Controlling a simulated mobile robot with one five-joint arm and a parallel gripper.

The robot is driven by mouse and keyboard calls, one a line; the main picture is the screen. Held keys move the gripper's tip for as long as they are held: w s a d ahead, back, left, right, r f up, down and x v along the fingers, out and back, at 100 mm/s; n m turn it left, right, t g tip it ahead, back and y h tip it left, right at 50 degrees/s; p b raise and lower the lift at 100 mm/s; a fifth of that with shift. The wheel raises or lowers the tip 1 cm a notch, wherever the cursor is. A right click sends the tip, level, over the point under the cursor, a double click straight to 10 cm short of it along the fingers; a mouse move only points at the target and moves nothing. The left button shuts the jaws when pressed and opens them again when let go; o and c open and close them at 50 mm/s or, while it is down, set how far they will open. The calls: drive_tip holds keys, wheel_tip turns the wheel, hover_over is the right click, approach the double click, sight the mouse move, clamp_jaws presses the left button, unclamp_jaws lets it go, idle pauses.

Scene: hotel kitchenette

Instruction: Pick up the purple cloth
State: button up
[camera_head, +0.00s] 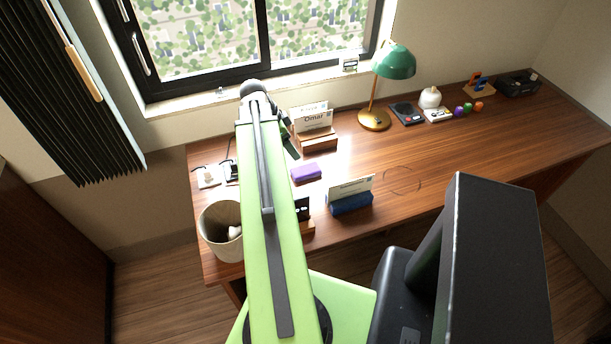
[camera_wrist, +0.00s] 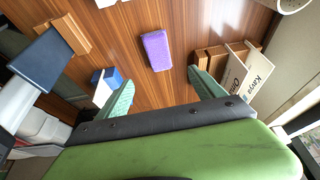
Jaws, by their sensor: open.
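The purple cloth (camera_head: 306,172) is a small folded block lying flat on the wooden desk (camera_head: 450,150). In the wrist view the cloth (camera_wrist: 157,50) lies beyond my gripper (camera_wrist: 160,90), roughly midway between its two green fingers. The fingers are spread wide apart, and nothing is between their tips. The cloth is not touched by either finger. In the head view my green arm reaches over the desk to the left of the cloth, and the gripper is mostly hidden behind the arm's end.
A card holder with an "Omar" card (camera_head: 313,121) stands behind the cloth, and a blue card holder (camera_head: 351,203) stands in front of it to the right. A waste bin (camera_head: 221,231) is at the left. A green lamp (camera_head: 374,118) stands farther right.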

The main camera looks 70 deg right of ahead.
drive_tip(key=b, duration=0.8)
hover_over(306, 169)
drive_tip(key=w+a, duration=0.1)
drive_tip(key=w, duration=0.1)
wheel_tip(306, 169, down, 10)
drive_tip(key=shift+a+r, duration=0.15)
drive_tip(key=shift+r, duration=0.05)
drive_tip(key=shift+s+f+b, duration=0.2)
drive_tip(key=shift+f+b, duration=0.05)
drive_tip(key=shift+b, duration=0.15)
drive_tip(key=b+x, duration=0.5)
drive_tip(key=shift+f, duration=0.2)
drive_tip(key=shift+a+r, duration=0.1)
drive_tip(key=shift+r, duration=0.1)
drive_tip(key=c, duration=1.5)
